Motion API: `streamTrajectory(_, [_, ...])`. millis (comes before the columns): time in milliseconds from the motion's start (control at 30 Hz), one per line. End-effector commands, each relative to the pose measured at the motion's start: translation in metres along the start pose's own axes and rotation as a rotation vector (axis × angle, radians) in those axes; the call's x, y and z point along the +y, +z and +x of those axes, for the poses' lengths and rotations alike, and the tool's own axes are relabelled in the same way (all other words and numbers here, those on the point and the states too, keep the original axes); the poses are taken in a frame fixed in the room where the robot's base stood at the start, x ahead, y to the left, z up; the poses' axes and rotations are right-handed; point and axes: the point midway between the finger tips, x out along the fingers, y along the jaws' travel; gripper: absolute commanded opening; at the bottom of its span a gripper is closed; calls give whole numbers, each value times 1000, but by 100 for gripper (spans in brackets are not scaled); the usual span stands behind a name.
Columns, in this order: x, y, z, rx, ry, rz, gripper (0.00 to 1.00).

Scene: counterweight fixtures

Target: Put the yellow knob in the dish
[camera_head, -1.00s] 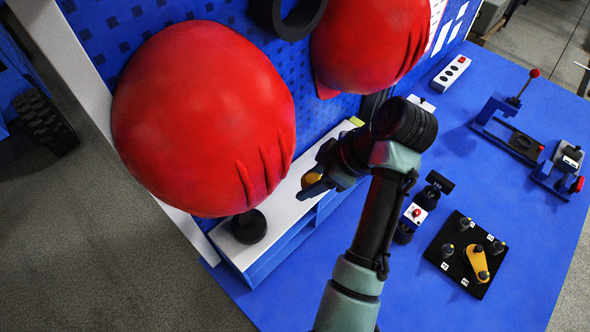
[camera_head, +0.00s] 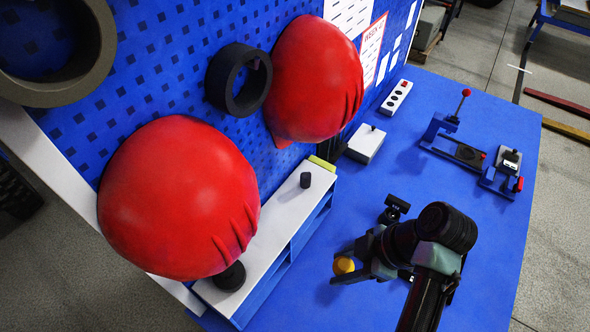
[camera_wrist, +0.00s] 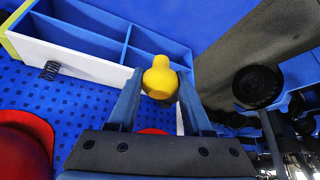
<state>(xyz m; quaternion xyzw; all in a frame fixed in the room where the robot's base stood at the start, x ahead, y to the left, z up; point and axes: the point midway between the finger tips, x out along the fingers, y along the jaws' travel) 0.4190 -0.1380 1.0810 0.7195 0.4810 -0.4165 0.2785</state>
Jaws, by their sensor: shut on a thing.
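The yellow knob (camera_head: 343,265) is held between the fingertips of my gripper (camera_head: 345,267), over the blue bench to the right of the white-topped shelf. In the wrist view the knob (camera_wrist: 160,78) is a rounded body with a narrower neck, between the two blue-grey fingers of my gripper (camera_wrist: 159,84). The fingers are shut on it. Its height above the bench is hard to tell. I cannot pick out a dish for certain in either view.
The white-topped shelf (camera_head: 266,233) holds a dark cylinder (camera_head: 305,180) and a black round piece (camera_head: 230,277). Two large red domed things (camera_head: 180,197) and (camera_head: 318,80) bulge over it from the blue pegboard. A lever fixture (camera_head: 455,140) stands at the back right.

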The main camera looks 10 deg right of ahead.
Motion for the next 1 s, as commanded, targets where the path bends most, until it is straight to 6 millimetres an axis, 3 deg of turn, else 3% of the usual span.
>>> streamTrajectory(167, [-4, 3, 17, 1, 34, 66, 0])
streamTrajectory(467, [-21, 0, 78, 2, 225, 398, 0])
streamTrajectory(700, [-35, -20, 113, 1, 387, 673, 0])
streamTrajectory(1000, [-49, -52, 132, 2, 528, 914, 0])
